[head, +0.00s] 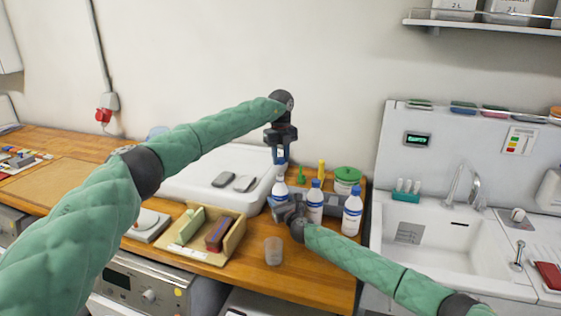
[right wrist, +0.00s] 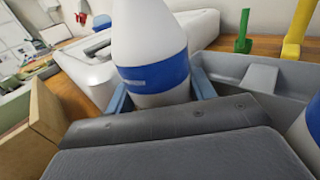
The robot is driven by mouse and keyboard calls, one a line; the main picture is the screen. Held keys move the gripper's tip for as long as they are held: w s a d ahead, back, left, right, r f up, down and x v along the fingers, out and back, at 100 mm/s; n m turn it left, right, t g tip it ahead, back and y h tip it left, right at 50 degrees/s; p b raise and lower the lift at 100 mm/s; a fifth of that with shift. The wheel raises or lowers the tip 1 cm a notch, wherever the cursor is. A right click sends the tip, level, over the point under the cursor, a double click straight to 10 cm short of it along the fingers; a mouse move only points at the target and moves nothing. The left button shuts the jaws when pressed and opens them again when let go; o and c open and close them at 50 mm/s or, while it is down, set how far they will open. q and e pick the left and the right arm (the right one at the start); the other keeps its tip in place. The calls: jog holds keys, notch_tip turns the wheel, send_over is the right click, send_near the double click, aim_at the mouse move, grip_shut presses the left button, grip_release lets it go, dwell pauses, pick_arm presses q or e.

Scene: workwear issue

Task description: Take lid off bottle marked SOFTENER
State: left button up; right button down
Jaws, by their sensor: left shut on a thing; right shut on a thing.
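A white bottle with a blue label band (head: 279,189) stands upright at the left of a row of three similar bottles. My right gripper (head: 284,206) is shut on its lower body, and the right wrist view shows this bottle (right wrist: 155,75) between blue fingers. My left gripper (head: 281,161) points straight down at its top, shut on its lid, which the fingers mostly hide. I cannot tell whether the lid is still seated on the neck. The middle bottle (head: 315,203) and right bottle (head: 352,212) have blue lids. The label writing is too small to read, including SOFTENER.
A clear cup (head: 273,251) stands near the counter's front edge. A wooden box with compartments (head: 237,238) lies to the left. Behind the bottles are a grey bin (right wrist: 250,75), green and yellow upright items and a green-lidded tub (head: 347,180). A sink (head: 450,230) is at right.

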jog(key=shift+c, duration=2.3)
grip_release()
